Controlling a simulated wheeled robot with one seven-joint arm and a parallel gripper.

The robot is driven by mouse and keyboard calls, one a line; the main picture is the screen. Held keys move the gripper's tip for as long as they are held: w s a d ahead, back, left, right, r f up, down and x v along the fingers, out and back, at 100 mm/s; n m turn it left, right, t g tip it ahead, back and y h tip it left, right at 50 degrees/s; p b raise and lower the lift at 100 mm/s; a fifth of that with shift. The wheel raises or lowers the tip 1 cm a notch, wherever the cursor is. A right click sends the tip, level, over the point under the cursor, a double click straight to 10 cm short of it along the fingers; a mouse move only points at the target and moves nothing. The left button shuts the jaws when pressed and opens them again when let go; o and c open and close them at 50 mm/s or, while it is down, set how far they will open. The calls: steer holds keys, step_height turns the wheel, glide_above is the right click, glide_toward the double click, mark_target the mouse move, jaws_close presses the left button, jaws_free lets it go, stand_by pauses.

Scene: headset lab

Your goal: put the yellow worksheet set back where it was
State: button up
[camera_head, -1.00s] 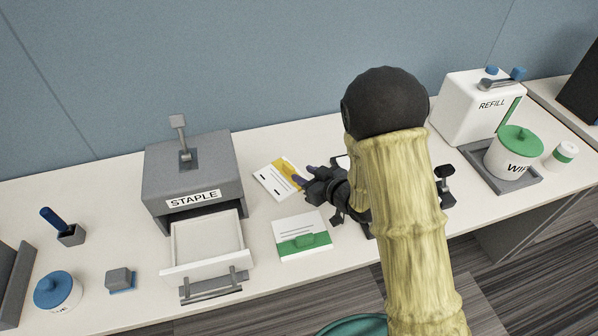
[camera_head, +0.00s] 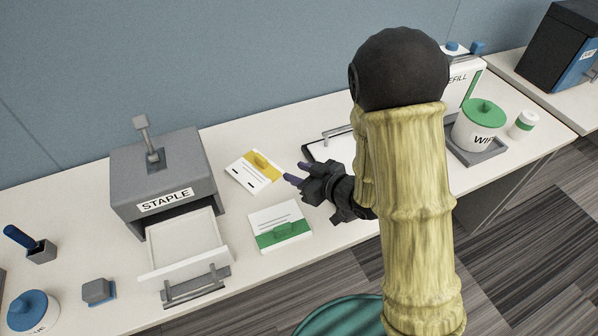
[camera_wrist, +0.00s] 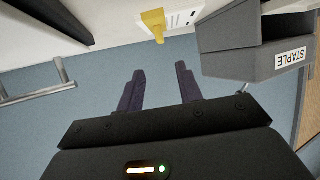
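The yellow worksheet set (camera_head: 240,173), a white sheet with a yellow band and raised yellow tab, lies flat on the counter right of the stapler. In the wrist view its yellow tab (camera_wrist: 154,22) and white sheet (camera_wrist: 184,17) show at the top edge, ahead of the fingers. My gripper (camera_head: 293,174) is just right of the set in the head view; whether it touches the edge cannot be told there. In the wrist view my gripper (camera_wrist: 160,78) has its two purple fingers apart with nothing between them.
A grey stapler (camera_head: 163,178) with an open white drawer (camera_head: 187,243) stands left. A green worksheet set (camera_head: 278,216) lies in front of the yellow one. A clipboard (camera_head: 321,150) is partly behind my arm. A wipes tub (camera_head: 479,131) stands right.

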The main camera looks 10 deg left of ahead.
steer(key=w+d+m+h, duration=0.1)
steer(key=d, duration=0.1)
steer(key=d+m+h, duration=0.1)
steer(key=d+h, duration=0.1)
steer(key=d, duration=0.1)
steer(key=w+d+m+t+h, duration=0.1)
steer(key=d+h, duration=0.1)
steer(key=d, duration=0.1)
steer(key=shift+w+d+r, duration=0.2)
steer(key=shift+w+r, duration=0.1)
steer(key=d+h, duration=0.1)
steer(key=d, duration=0.1)
steer(key=d+m+h, duration=0.1)
steer(key=d, duration=0.1)
steer(key=s+d+m+h, duration=0.1)
steer(key=d, duration=0.1)
steer(key=shift+s+r, duration=0.1)
steer(key=shift+r, duration=0.15)
steer(key=s+d+r+m+g+h, duration=0.2)
steer(key=s+d+m+g, duration=0.3)
steer(key=s+d, duration=0.3)
steer(key=s+g, duration=0.1)
steer(key=s, duration=0.3)
steer(key=shift+s+r+m+h, duration=0.35)
steer(key=shift+m+h, duration=0.05)
steer(key=shift+w, duration=0.15)
